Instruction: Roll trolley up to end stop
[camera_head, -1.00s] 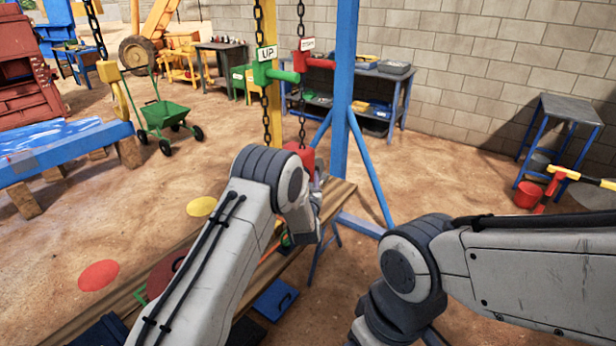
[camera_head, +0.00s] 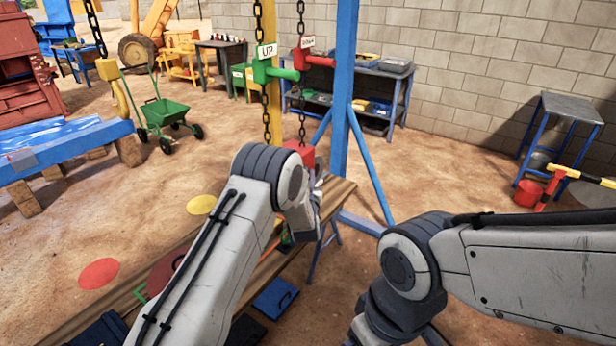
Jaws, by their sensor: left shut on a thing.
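A green-tagged "UP" handle (camera_head: 284,74) and a red-tagged handle (camera_head: 318,61) hang on two dark chains beside a blue post. A red block (camera_head: 301,153) shows at the lower end of the red-tagged chain. My left gripper (camera_head: 318,188) is right at this block and shut on it as far as I can see; my own wrist hides most of the contact. No overhead trolley or end stop is in view.
The blue post (camera_head: 343,90) with slanted braces stands just beyond my left gripper. A wooden bench (camera_head: 336,195) lies under my left arm. A yellow hook (camera_head: 108,70) hangs at the left over a blue beam. A blue shelf table (camera_head: 400,80) stands by the block wall.

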